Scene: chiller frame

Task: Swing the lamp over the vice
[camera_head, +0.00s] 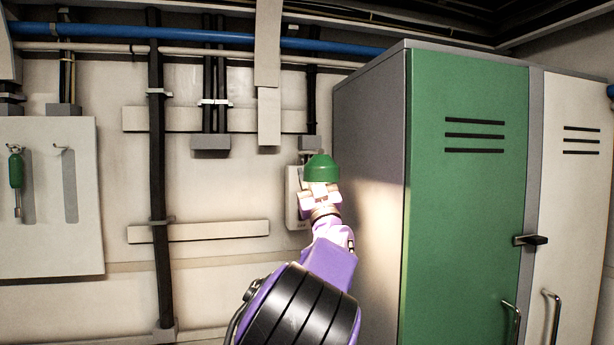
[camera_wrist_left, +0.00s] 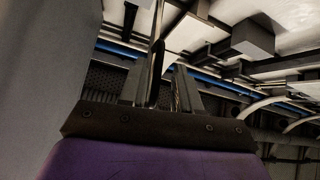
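A green dome-shaped shade (camera_head: 321,168), probably the lamp's head, shows near the middle of the head view, in front of the wall and left of the green locker. My left gripper (camera_head: 319,193) is just below it, at the end of a purple arm rising from the bottom. Whether they touch is unclear. In the left wrist view the fingers of my left gripper (camera_wrist_left: 163,85) stand apart, with a thin dark bar (camera_wrist_left: 157,55) between or beyond them; a firm hold on it is not visible. No vice is in view. My right gripper is not in view.
A tall cabinet with a green door (camera_head: 465,190) and a pale door (camera_head: 572,190) stands close on the right. Pipes and ducts run along the wall. A pale board (camera_head: 50,235) at left carries a green-handled tool (camera_head: 16,172). A small grey box (camera_head: 294,205) is behind the gripper.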

